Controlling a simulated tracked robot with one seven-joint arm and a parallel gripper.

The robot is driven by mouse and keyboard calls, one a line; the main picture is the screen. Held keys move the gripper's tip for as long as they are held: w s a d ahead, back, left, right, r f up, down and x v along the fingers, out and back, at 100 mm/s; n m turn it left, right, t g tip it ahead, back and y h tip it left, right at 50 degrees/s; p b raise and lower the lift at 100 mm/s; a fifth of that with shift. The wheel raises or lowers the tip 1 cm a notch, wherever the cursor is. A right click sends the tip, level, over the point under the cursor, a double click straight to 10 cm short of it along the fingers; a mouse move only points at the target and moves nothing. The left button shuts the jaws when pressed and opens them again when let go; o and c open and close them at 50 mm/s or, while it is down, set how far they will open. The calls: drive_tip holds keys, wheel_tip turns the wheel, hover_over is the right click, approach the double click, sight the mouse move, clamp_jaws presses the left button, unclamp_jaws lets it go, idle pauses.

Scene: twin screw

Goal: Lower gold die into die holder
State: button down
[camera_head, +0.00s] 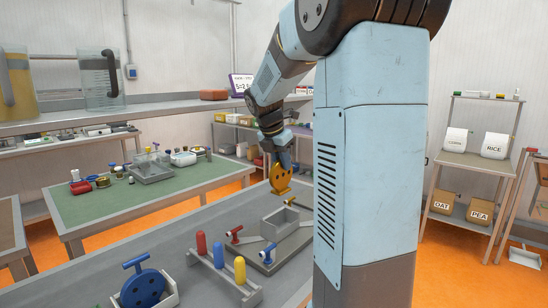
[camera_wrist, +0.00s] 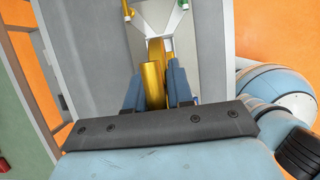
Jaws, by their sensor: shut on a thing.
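The gold die (camera_head: 281,181), a flat disc with a hole and a foot, hangs upright in my gripper (camera_head: 284,163) in the head view. It is above the open grey box (camera_head: 274,226), which looks like the die holder, with a clear gap between them. In the wrist view, the gold die (camera_wrist: 153,82) is seen edge-on between the two blue fingers of my gripper (camera_wrist: 155,88). The fingers are shut on it. The die's lower part and the box's inside are partly hidden in the wrist view.
The grey box stands on a plate beside red-tipped and blue-tipped screws (camera_head: 267,254). Left of it are a rack of red, blue and yellow pegs (camera_head: 218,256) and a blue wheel-like die (camera_head: 142,289) in a light tray. A green table (camera_head: 150,195) with clutter stands behind.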

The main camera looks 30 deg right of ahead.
sight(271, 171)
drive_tip(key=shift+w, duration=0.35)
drive_tip(key=shift+f, duration=3.2)
drive_tip(key=shift+f, duration=0.1)
drive_tip(key=shift+f, duration=0.1)
wheel_tip(271, 171, down, 6)
drive_tip(key=shift+d+f, duration=0.2)
drive_tip(key=shift+f, duration=0.05)
drive_tip(key=shift+f, duration=0.7)
idle(0.8)
drive_tip(key=c, duration=0.9)
unclamp_jaws()
drive_tip(key=v, duration=1.3)
drive_tip(key=shift+a+r, duration=0.2)
drive_tip(key=shift+r, duration=0.1)
